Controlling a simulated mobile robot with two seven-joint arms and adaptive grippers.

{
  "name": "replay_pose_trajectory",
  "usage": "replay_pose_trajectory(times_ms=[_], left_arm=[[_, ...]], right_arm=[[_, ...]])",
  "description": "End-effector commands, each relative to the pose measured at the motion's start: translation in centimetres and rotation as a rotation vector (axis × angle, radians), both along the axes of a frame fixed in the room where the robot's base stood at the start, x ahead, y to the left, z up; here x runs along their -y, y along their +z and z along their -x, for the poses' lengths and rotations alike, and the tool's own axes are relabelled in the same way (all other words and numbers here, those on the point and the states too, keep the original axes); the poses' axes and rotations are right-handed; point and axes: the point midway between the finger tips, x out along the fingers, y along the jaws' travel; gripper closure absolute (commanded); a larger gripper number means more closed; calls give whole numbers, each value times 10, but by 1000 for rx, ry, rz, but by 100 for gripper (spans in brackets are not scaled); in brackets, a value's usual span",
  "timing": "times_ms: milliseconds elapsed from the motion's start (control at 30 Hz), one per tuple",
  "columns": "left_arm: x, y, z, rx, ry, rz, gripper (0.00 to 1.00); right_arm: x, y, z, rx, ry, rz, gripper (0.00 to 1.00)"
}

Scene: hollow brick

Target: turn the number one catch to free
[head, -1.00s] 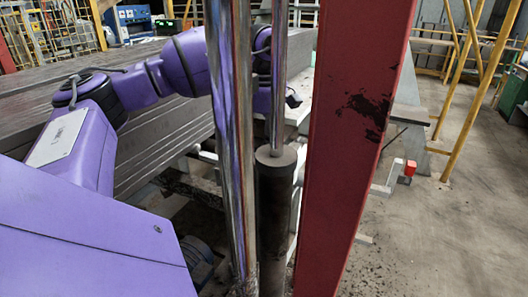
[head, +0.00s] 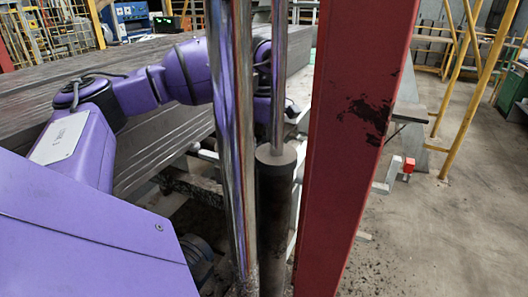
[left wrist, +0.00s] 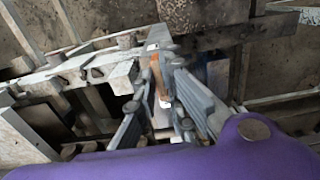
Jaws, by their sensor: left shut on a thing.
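In the left wrist view my left gripper (left wrist: 164,72) has its fingers close together around a narrow orange-brown piece (left wrist: 157,76), and it is shut on it. The piece stands beside a pale metal bracket (left wrist: 158,36). I cannot read any number on it, so I cannot tell whether it is the number one catch. In the head view my left arm reaches behind the chrome posts, and the gripper is mostly hidden there. My right gripper is not in view.
A thick chrome post (head: 232,150), a rod with a dark cylinder (head: 276,210) and a red post (head: 350,150) stand close in front. A long grey slab stack (head: 150,170) lies behind my left arm. The floor (head: 450,230) at right is open. Yellow rails (head: 470,90) stand farther back.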

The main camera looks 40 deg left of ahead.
Motion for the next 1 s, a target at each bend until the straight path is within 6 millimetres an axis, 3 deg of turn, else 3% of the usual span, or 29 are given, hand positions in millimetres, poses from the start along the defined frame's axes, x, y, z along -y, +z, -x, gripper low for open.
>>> replay_pose_trajectory(times_ms=[367, 1000], left_arm=[[0, 0, 0, 0, 137, 0, 100], [0, 1, 0, 1, 724, 1, 100]], right_arm=[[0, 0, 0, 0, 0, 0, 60], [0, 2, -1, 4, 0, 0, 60]])
